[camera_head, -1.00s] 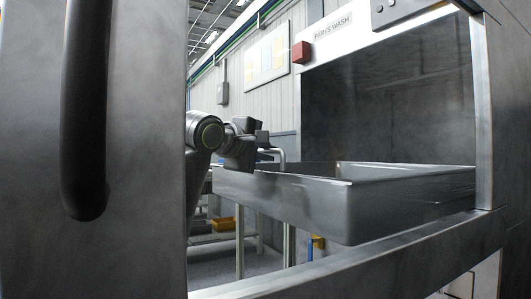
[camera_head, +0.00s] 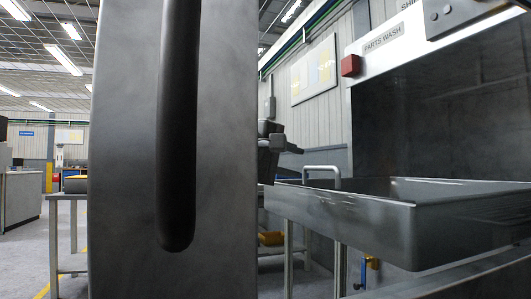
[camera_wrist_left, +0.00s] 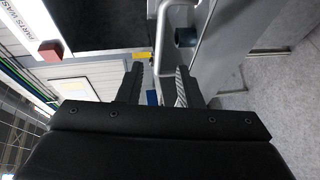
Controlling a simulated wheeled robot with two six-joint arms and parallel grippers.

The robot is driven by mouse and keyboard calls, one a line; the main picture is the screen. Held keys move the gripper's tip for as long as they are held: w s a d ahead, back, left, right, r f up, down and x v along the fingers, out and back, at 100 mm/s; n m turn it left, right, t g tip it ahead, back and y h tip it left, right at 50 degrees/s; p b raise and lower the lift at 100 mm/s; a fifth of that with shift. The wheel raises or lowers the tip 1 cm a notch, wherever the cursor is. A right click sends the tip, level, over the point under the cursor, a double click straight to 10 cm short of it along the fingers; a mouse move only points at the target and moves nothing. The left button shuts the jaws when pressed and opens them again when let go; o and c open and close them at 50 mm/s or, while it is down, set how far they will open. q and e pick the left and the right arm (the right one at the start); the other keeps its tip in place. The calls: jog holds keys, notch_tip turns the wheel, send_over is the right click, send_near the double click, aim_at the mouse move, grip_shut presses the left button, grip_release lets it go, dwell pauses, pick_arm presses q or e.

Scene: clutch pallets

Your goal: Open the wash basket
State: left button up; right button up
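The wash basket (camera_head: 420,225) is a deep grey metal tray at the opening of the parts-wash machine, in the right half of the head view. My right gripper is not in view.
A red box (camera_head: 351,65) sits beside the "PARTS WASH" sign (camera_head: 384,39). A table (camera_head: 70,195) stands at the left.

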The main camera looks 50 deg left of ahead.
pick_arm(q)
jog(key=s+r, duration=0.1)
jog(key=s, duration=0.6)
jog(key=shift+s+r, duration=0.15)
jog(key=shift+s, duration=0.1)
dwell(0.3)
